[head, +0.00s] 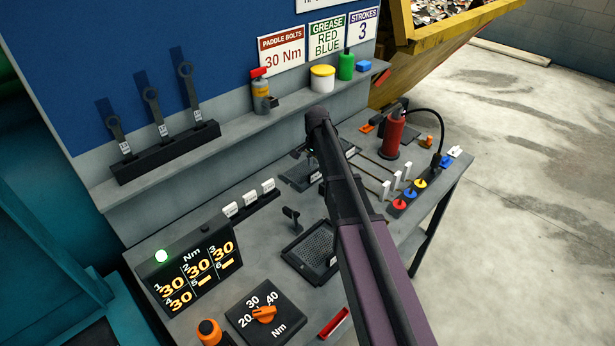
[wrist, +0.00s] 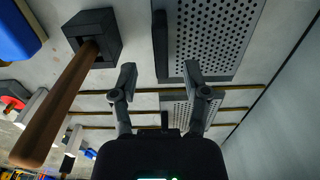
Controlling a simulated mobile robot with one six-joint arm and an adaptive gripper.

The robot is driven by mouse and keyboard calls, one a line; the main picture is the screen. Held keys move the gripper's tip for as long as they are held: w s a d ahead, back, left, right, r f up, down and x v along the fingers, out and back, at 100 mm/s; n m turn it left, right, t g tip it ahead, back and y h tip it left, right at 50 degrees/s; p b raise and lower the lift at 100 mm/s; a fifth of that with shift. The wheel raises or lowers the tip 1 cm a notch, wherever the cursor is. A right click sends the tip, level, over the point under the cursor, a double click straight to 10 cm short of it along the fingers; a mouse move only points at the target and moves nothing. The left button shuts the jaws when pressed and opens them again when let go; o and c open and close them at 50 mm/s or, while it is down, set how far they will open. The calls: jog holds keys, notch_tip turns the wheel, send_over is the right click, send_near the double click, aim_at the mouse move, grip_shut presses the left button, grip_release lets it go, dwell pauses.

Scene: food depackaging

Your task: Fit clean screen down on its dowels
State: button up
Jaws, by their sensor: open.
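My gripper (wrist: 159,78) is open, with nothing between its two fingers. In the head view my arm hides most of it. In the wrist view a large grey perforated screen (wrist: 228,30) lies at the top, beyond the fingertips, with a dark bar (wrist: 160,45) along its left edge. A second, smaller perforated panel (wrist: 188,110) shows between and behind the fingers. In the head view a perforated screen (head: 318,243) lies in a dark frame at the bench's middle. I cannot tell which screen is the clean one, and I cannot make out dowels.
Thin brass-coloured lines (wrist: 255,88) cross the bench under my gripper. A wooden-handled tool (wrist: 62,100) with a dark block head lies left of it. A red cylinder (head: 391,130) and white tags (head: 385,190) stand to the right. A torque dial (head: 264,313) sits at the front.

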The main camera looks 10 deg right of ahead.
aim_at(315, 171)
jog(key=shift+f, duration=0.15)
jog(key=shift+a+f+b, duration=0.1)
jog(key=shift+f+b, duration=2.4)
jog(key=shift+b, duration=0.1)
grip_shut()
